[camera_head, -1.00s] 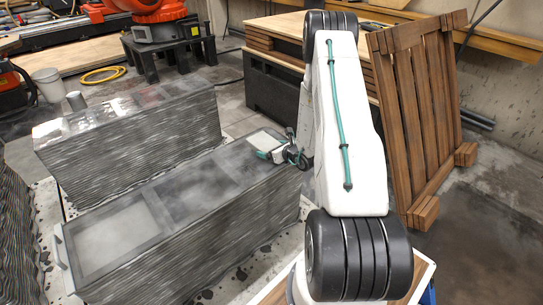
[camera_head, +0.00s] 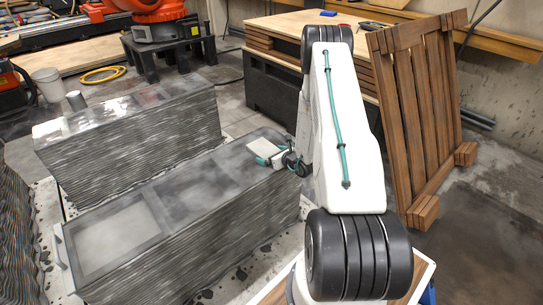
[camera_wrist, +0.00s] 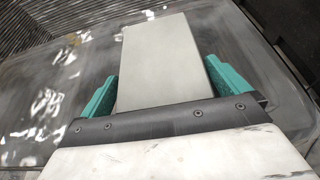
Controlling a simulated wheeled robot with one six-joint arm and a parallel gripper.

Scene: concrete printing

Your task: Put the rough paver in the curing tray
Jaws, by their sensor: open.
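The rough paver seems to be the pale grey slab (camera_head: 264,148) over the far right section of the long layered block. In the wrist view the slab (camera_wrist: 165,60) lies between the two teal fingers of my gripper (camera_wrist: 165,88). The fingers stand apart, one on each side of it; a narrow gap shows at the left finger, and contact at the right is unclear. My gripper (camera_head: 275,158) is small and partly hidden in the head view. The curing tray may be the framed panels on the block top, with a pale left panel (camera_head: 115,236); I cannot tell for sure.
A second layered block (camera_head: 135,140) stands behind the long one. A slatted wooden pallet (camera_head: 415,115) leans at the right. A wooden-topped workbench (camera_head: 280,30) is behind my arm. A white bucket (camera_head: 48,84) stands at the back left.

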